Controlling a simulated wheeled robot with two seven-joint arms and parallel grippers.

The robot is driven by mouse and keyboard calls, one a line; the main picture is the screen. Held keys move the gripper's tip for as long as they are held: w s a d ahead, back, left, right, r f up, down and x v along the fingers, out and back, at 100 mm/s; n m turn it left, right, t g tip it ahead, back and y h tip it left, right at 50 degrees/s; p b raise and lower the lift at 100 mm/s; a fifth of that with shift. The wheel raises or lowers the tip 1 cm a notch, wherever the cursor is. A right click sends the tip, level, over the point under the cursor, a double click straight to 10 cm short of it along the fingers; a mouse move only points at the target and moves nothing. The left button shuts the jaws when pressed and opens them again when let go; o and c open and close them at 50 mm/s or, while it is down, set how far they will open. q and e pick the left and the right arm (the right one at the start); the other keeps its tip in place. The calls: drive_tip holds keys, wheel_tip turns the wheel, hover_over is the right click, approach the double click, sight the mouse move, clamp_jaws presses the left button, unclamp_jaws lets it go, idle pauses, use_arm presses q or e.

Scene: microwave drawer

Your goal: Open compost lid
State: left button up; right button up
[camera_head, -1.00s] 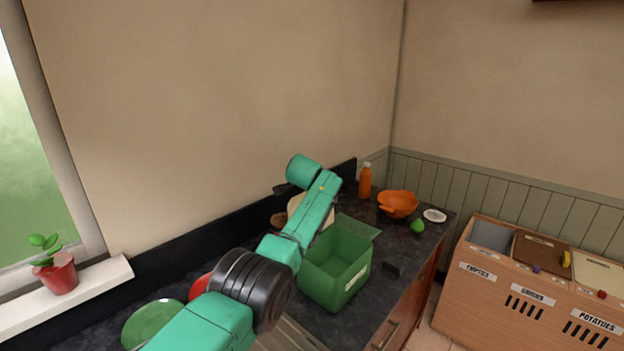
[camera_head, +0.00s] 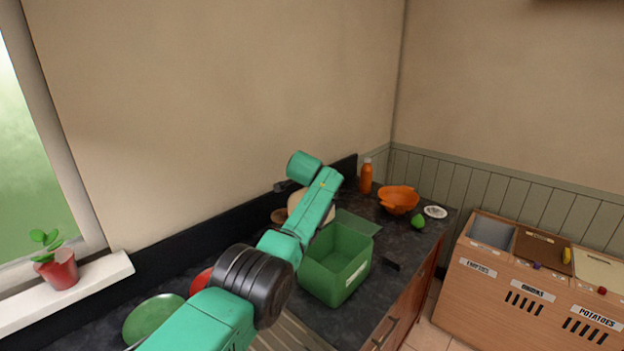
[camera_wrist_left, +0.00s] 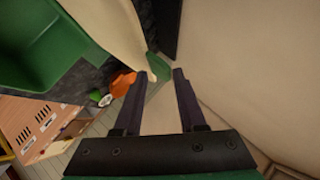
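The compost bin is probably the green open-topped box (camera_head: 335,268) on the dark counter, with a pale label on its front. Its translucent green lid (camera_head: 357,223) stands swung back at the far right side, so the inside shows. The green box also fills the upper left of the left wrist view (camera_wrist_left: 45,40). My left gripper (camera_wrist_left: 162,75) is open, its two dark fingers apart, with no object clearly held. In the head view my left arm reaches behind the box and mostly hides the gripper. My right gripper is not in view.
An orange bottle (camera_head: 365,176), orange bowl (camera_head: 398,199), white plate (camera_head: 435,212) and green fruit (camera_head: 417,222) stand beyond the box. A green plate (camera_head: 153,318) lies at front left. Wooden bins (camera_head: 530,290) stand at right. The wall is close behind my arm.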

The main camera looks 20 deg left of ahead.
use_arm(q)
drive_tip(key=b+v, duration=0.9)
drive_tip(key=v, duration=0.5)
drive_tip(key=shift+s, duration=0.25)
drive_tip(key=shift+r, duration=0.1)
drive_tip(key=shift+d, duration=0.1)
